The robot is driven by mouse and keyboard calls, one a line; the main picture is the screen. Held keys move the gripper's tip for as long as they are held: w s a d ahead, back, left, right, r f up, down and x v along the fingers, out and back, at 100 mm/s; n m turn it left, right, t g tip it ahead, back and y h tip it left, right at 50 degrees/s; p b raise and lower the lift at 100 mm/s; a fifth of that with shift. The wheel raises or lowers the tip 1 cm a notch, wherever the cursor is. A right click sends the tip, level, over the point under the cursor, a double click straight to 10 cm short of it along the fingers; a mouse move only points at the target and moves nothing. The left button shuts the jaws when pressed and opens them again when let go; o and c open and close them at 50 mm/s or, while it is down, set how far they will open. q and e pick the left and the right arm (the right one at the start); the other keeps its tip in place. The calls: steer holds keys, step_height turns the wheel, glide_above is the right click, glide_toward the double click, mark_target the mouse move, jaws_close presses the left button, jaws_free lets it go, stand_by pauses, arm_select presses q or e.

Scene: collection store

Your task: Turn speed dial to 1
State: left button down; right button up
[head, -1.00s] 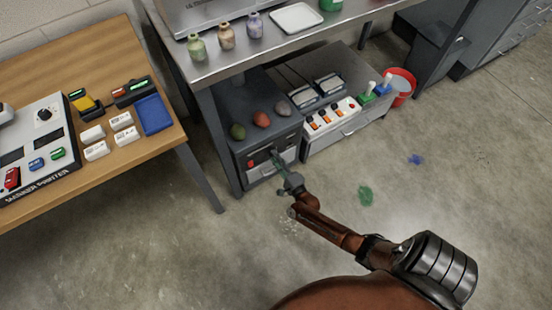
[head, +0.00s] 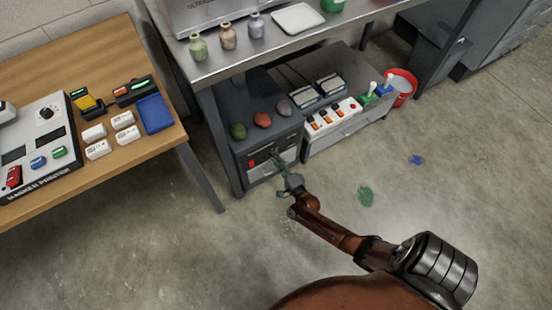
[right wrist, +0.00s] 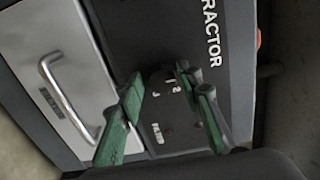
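The speed dial (right wrist: 161,77) seems to be the dark round part on the extractor's black front panel in the right wrist view, with small white marks beside it, one reading like 1 and another like 2. Its pointer is too dark to read. My right gripper (right wrist: 158,86) has its green-padded fingers apart, one on either side of the dial. I cannot tell whether they touch it. In the head view my right gripper (head: 279,163) is at the front of the extractor box (head: 252,140) under the steel table and hides the dial. My left gripper is not in view.
A silver drawer with a bar handle (right wrist: 68,98) lies beside the panel. Stones, including a red one (head: 263,120), rest on the extractor's top. A white switch box (head: 333,115) and a red bucket (head: 404,84) stand to its right.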

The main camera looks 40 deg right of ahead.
steer(key=shift+o, duration=0.8)
steer(key=v, duration=1.2)
